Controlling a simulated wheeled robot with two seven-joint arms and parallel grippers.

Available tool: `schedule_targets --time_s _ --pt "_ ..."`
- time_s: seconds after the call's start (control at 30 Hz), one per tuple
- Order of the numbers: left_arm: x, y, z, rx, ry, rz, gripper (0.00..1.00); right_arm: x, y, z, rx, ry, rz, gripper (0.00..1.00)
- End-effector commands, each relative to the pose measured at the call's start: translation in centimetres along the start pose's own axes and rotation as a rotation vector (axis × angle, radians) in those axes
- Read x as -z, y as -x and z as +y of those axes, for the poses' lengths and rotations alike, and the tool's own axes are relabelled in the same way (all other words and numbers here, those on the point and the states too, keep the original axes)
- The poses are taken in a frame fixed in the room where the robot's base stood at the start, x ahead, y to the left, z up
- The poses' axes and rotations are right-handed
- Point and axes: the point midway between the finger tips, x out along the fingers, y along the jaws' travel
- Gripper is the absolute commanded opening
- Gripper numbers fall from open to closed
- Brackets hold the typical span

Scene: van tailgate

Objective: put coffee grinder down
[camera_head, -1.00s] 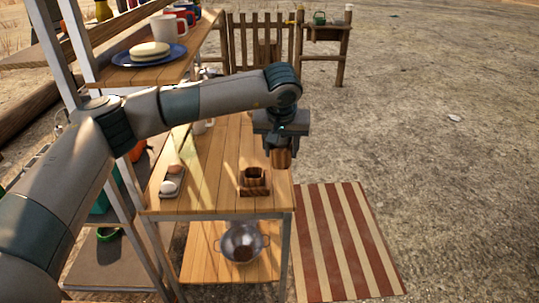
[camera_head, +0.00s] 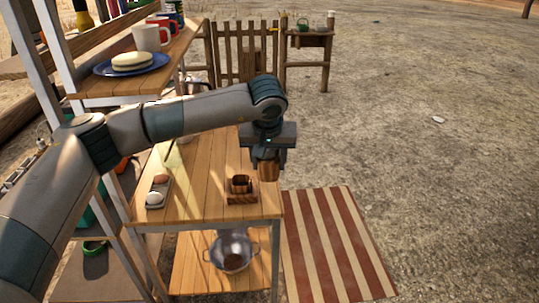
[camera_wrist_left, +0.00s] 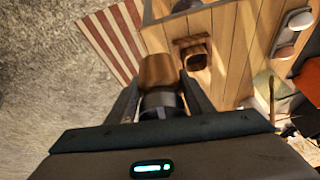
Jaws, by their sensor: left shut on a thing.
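The coffee grinder (camera_wrist_left: 158,72), a brown wooden body with a dark metal collar, is held between the fingers of my left gripper (camera_wrist_left: 158,104) in the left wrist view. In the head view its brown end (camera_head: 268,171) shows below my left gripper (camera_head: 268,156). It hangs above the right side of the wooden table (camera_head: 208,196), near the edge; the gap beneath it is hard to judge. The gripper covers part of it. My right gripper is in neither view.
A small wooden box (camera_head: 241,198) with a dark opening stands close by on the tabletop. A tray with eggs (camera_head: 156,192) is at the left. A metal colander (camera_head: 231,251) sits on the lower shelf. A striped mat (camera_head: 335,240) lies on the ground at right.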

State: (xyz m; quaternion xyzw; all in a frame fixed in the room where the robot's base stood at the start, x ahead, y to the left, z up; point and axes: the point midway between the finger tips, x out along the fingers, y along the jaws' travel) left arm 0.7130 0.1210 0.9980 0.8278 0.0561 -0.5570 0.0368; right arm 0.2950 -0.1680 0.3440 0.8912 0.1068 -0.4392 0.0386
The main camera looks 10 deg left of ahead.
Motion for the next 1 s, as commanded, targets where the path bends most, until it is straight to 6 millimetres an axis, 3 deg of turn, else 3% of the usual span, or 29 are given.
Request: schedule_targets --time_s 0.17,0.5,0.8,1.0 --pt "-3.5 -2.7 -1.2 -0.01 -0.028 -0.017 0.1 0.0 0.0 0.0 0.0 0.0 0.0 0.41" --pt "-13.3 -7.7 -5.3 -0.039 -0.089 -0.029 0.1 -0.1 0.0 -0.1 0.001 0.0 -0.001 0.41" --pt "-20.8 -9.2 -9.2 -0.052 -0.115 -0.01 0.1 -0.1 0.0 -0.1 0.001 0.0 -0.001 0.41" --pt "-23.1 -9.2 -10.5 -0.053 -0.122 0.003 0.1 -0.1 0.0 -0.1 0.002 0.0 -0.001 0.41"
